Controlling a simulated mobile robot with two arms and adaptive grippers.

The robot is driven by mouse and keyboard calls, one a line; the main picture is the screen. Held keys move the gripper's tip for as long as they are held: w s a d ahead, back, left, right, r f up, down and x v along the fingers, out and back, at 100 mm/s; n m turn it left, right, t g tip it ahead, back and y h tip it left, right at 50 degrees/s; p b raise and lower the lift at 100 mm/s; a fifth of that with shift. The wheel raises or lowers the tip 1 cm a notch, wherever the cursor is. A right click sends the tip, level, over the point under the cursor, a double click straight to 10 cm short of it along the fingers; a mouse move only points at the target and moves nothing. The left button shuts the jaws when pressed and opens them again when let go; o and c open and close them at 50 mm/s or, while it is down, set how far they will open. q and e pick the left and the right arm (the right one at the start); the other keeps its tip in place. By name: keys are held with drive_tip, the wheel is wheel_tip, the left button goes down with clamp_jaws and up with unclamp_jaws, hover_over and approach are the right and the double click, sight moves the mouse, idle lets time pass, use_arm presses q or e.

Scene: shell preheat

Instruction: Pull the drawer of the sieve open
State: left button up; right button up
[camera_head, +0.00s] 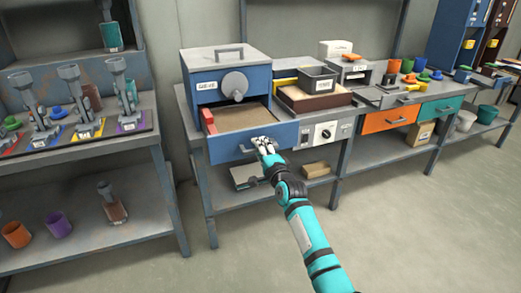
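The sieve (227,67) is a blue and grey box with a round grey knob and a label on its front, standing on the grey workbench. Its drawer (228,149) has a blue front, stands pulled out below the box, and shows a brown, sand-like bed inside. A red piece (208,121) lies along the drawer's left side. My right gripper (261,144), on a teal arm, is at the drawer's front handle (244,150) and appears closed on it, covering its right part. My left gripper is out of view.
A control box with a dial (325,132) sits just right of the drawer. Brown and black trays (314,97) stand beside the sieve. An orange drawer (390,118) is further right. A rack with several tools (75,100) stands left. The floor in front is clear.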

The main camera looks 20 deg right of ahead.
drive_tip(key=shift+s, duration=0.25)
drive_tip(key=s, duration=1.1)
drive_tip(key=shift+s+d, duration=0.25)
drive_tip(key=shift+s, duration=0.05)
